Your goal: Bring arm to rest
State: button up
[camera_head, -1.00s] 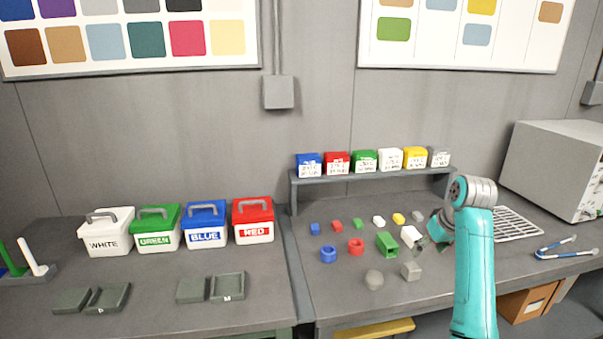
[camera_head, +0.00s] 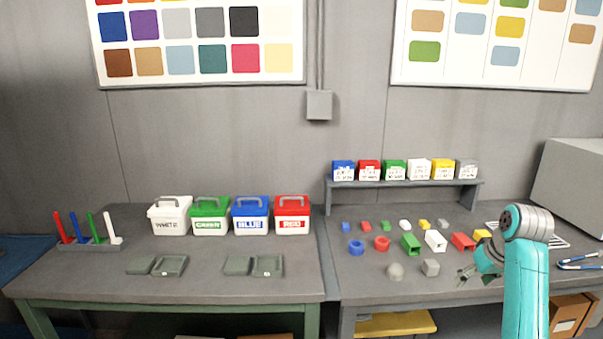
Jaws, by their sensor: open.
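My arm is teal with grey joints and stands at the right of the head view, in front of the right workbench (camera_head: 375,297). My gripper (camera_head: 463,277) points to the left, low over the front part of this bench. Its dark fingers are apart and nothing shows between them. A grey cube (camera_head: 430,267) is just left of the fingertips, apart from them. A red block (camera_head: 463,241) and a yellow block (camera_head: 482,234) are behind the gripper. My wrist hides part of the bench.
Several small coloured parts, a blue ring (camera_head: 356,247) and a grey dome (camera_head: 395,271) lie on the right bench. A shelf (camera_head: 405,184) holds coloured boxes. The left bench (camera_head: 205,290) has lidded bins, grey trays and a peg rack (camera_head: 90,246). A grey oven-like box (camera_head: 570,190) is far right.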

jog(key=s+a+f+t, duration=0.1)
jog(key=s+a+f, duration=0.25)
jog(key=f, duration=0.75)
jog(key=s+a+f+t, duration=0.1)
jog(key=s+a+f, duration=0.3)
jog(key=f, duration=0.7)
jog(key=s+a+f+m+t+h, duration=0.1)
jog(key=s+a+f, duration=0.35)
jog(key=s, duration=0.25)
jog(key=s+a+f+t, duration=0.2)
jog(key=s+a+f, duration=0.2)
jog(key=s+f, duration=0.25)
jog(key=s+a+r+t, duration=0.1)
jog(key=s+a, duration=0.2)
jog(key=s, duration=0.6)
jog(key=s+a+r+t, duration=0.1)
jog(key=s+a+r, duration=0.1)
jog(key=s, duration=0.8)
jog(key=s+a+r+t, duration=0.3)
jog(key=s+r, duration=1.2)
jog(key=s, duration=0.1)
jog(key=shift+s+r+n+y, duration=0.25)
jog(key=shift+n+y, duration=0.05)
jog(key=shift+y, duration=0.1)
